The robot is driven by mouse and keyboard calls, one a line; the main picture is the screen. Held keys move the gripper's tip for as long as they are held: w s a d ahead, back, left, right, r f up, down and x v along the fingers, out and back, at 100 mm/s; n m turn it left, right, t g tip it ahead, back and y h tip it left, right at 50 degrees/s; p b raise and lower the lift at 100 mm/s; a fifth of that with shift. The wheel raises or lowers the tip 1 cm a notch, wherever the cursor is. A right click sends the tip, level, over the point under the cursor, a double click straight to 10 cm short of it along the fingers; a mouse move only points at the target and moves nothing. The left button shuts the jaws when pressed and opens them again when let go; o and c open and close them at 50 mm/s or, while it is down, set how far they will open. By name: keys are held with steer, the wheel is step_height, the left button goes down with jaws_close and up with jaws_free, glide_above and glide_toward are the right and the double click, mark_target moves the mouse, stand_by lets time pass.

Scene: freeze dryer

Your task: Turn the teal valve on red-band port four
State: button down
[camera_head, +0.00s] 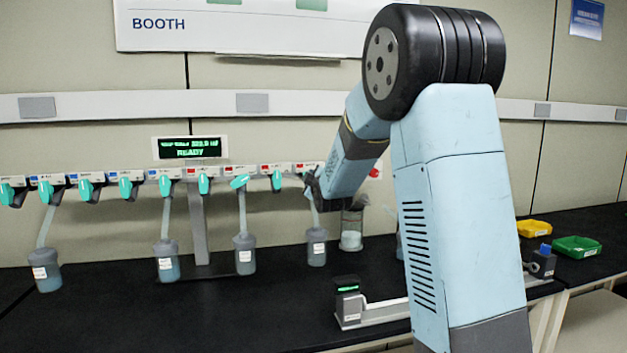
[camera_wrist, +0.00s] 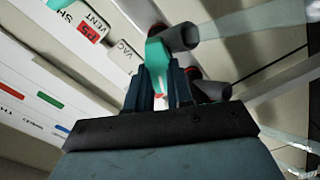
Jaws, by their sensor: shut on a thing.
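A row of teal valves hangs on the white manifold (camera_head: 180,172) in the head view. Blue-marked ports are at the left and red-marked ports at the right. My gripper (camera_head: 312,187) is at the fourth red-marked port from the left, where the arm hides most of the valve. In the wrist view my gripper (camera_wrist: 162,82) is shut on a teal valve (camera_wrist: 156,55), one finger on each side of its handle. The valve joins a dark round stub.
Flasks (camera_head: 245,254) (camera_head: 166,262) hang from tubes below the manifold. One flask (camera_head: 316,247) hangs under my gripper. A display (camera_head: 190,147) reads READY. Yellow (camera_head: 534,229) and green (camera_head: 577,247) trays lie at the right.

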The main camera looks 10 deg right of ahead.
steer(key=shift+a+f, duration=0.1)
steer(key=shift+f, duration=0.25)
steer(key=c, duration=1.3)
jaws_free()
steer(key=o, duration=0.3)
steer(key=shift+r, duration=0.2)
steer(key=s, duration=1.3)
steer(key=shift+s, duration=0.4)
steer(key=s+f+m+g, duration=0.2)
steer(key=s+m+g, duration=0.4)
steer(key=s, duration=1.1)
steer(key=s+f+m+g, duration=0.3)
steer(key=s+m+g, duration=0.3)
steer(key=s, duration=1.2)
steer(key=shift+d+f, duration=0.2)
steer(key=shift+d, duration=0.2)
